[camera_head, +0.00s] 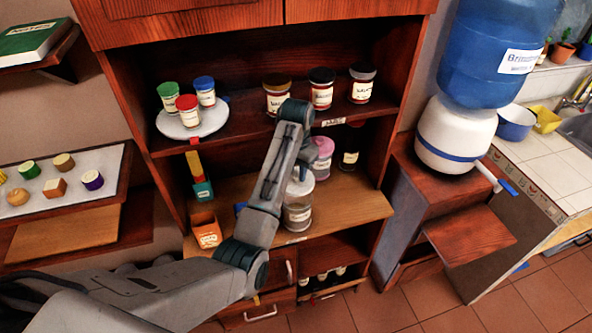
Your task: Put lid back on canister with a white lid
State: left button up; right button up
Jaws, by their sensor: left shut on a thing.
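A clear canister (297,216) with a label stands on the middle shelf. A white lid (299,187) shows right at its top. I cannot tell whether the lid is seated or just above the rim. My left arm reaches in from the left and bends down over the canister. My left gripper (303,169) is shut on the white lid, and its fingers are mostly hidden behind my wrist. A canister with a pink lid (323,157) stands just behind. My right gripper is not in view.
Jars with dark lids (321,88) and a white round tray (193,122) with three small jars stand on the upper shelf. A dark bottle (349,147) is right of the pink-lidded canister. An orange box (206,230) stands at left. The middle shelf's right end is clear.

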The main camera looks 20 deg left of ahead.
aim_at(297, 182)
pick_arm(q)
jog(key=shift+w+f, duration=0.1)
jog(key=shift+f, duration=0.1)
jog(key=f, duration=0.1)
jog(key=w+f, duration=0.1)
jog(key=f, duration=0.1)
jog(key=shift+f, duration=0.25)
jog(key=shift+w+a+f, duration=0.1)
jog(key=shift+w+f, duration=0.05)
jog(key=shift+f, duration=0.35)
jog(key=shift+w+a+f, duration=0.1)
jog(key=shift+w+f, duration=0.05)
jog(key=shift+f, duration=0.3)
jog(key=shift+s+f, duration=0.15)
jog(key=shift+s, duration=0.05)
jog(key=shift+s+f, duration=0.1)
jog(key=shift+f, duration=0.05)
jog(key=shift+d+f, duration=0.1)
jog(key=shift+f, duration=0.05)
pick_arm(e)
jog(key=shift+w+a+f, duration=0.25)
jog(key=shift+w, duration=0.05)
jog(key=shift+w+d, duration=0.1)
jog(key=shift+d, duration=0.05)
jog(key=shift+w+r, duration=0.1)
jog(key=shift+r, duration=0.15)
